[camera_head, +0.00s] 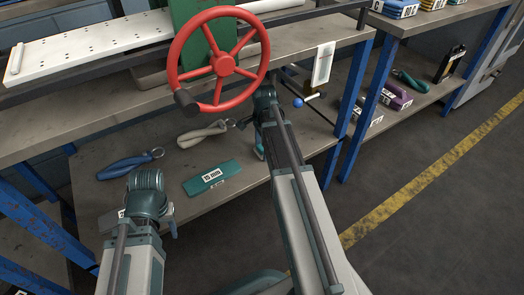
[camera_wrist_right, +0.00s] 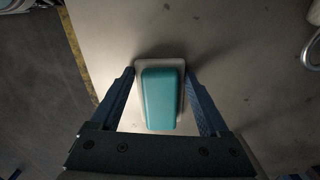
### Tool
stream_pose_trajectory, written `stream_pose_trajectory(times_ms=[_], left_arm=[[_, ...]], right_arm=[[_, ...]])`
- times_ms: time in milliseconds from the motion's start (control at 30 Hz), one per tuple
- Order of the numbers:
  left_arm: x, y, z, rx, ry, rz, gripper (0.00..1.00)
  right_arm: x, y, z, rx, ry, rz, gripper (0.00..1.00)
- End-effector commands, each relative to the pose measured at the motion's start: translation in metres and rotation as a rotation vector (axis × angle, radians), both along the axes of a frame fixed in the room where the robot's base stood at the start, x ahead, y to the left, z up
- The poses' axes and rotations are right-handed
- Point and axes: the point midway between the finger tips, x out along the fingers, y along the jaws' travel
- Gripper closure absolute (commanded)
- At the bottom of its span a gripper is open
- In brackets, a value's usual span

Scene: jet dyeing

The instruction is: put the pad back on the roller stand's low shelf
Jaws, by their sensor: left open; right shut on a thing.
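The pad (camera_wrist_right: 163,98), a teal block on a pale grey base, lies between the fingers of my right gripper (camera_wrist_right: 160,76), which is shut on it. In the head view my right gripper (camera_head: 259,150) is mostly hidden behind its own wrist, over the right part of the roller stand's low shelf (camera_head: 240,205). The bare shelf surface lies under the pad in the right wrist view; I cannot tell whether the pad touches it. My left gripper (camera_head: 150,218) is open over the shelf's front left part, largely hidden by its wrist.
A red handwheel (camera_head: 224,63) overhangs the shelf. A blue leg (camera_head: 355,80) bounds it on the right. A neighbouring shelf (camera_head: 415,100) holds several items.

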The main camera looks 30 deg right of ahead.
Motion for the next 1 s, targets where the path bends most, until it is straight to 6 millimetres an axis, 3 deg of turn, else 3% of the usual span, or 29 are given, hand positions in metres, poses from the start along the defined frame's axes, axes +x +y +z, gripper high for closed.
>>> stream_pose_trajectory(times_ms=[267,300,400,767,1000], left_arm=[[0.000,0.000,-0.002,0.000,0.000,0.000,0.50],[0.000,0.000,-0.003,0.000,0.000,0.000,0.50],[0.000,0.000,-0.001,0.000,0.000,0.000,0.50],[0.000,0.000,0.002,0.000,0.000,0.000,0.50],[0.000,0.000,0.022,0.000,0.000,-0.003,0.50]], right_arm=[[0.000,0.000,-0.002,0.000,0.000,0.000,1.00],[0.000,0.000,-0.002,0.000,0.000,0.000,0.19],[0.000,0.000,-0.001,0.000,0.000,0.000,0.01],[0.000,0.000,0.002,0.000,0.000,0.000,0.00],[0.000,-0.001,0.022,0.000,0.000,0.000,0.00]])
